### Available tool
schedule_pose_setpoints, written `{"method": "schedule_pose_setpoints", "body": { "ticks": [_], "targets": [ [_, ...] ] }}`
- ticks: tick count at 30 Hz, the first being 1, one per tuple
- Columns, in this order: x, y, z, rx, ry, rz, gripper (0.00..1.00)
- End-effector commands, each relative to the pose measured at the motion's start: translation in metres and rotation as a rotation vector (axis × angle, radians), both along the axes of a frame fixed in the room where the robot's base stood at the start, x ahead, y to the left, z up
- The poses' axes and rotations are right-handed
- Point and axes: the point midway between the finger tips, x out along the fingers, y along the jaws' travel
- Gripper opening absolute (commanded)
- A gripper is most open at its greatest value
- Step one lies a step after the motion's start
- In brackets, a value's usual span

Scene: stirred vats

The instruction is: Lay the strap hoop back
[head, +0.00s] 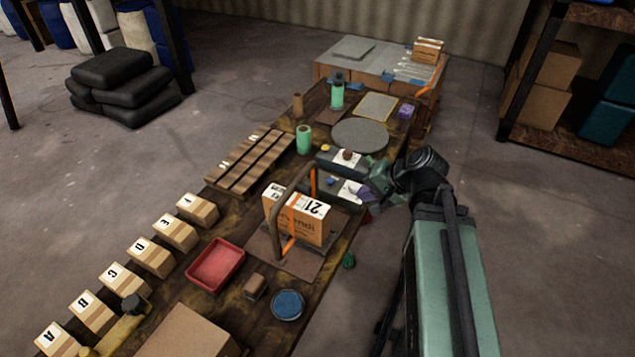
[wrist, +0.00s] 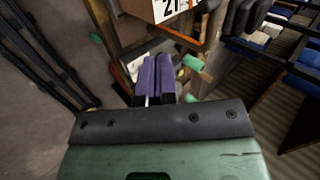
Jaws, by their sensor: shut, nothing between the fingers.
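The strap hoop (head: 278,188) is a grey-brown bent bar with orange parts. It stands up around a cardboard box (head: 314,228) marked 21, which sits on a brown board on the bench. My gripper (head: 368,196) is to the right of the box and hoop, apart from them, over the bench's right edge. In the wrist view its purple fingers (wrist: 153,78) are together with nothing between them. The box also shows at the top of the wrist view (wrist: 138,8), with a brown and orange bar beside it that looks like part of the hoop.
Dark blocks with white labels (head: 330,160) lie by my gripper. A red tray (head: 216,265), a blue round dish (head: 287,305), a slatted wooden rack (head: 250,162) and several lettered boxes (head: 152,257) crowd the bench. A grey disc (head: 360,136) lies farther back.

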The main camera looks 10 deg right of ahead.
Motion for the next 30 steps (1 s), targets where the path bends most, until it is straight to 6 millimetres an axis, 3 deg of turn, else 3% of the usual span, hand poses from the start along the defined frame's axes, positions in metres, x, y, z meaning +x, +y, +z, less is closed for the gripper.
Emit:
{"method": "schedule_pose_setpoints", "body": {
  "ticks": [4, 14, 20, 30],
  "targets": [
    [0.012, 0.010, 0.011, 0.113, -0.031, -0.069, 0.00],
    [0.013, 0.011, 0.007, 0.110, -0.026, -0.071, 0.00],
    [0.024, 0.027, -0.017, 0.109, -0.026, -0.068, 0.00],
    [0.056, 0.071, -0.068, 0.108, -0.026, -0.066, 0.00]
  ]
}}
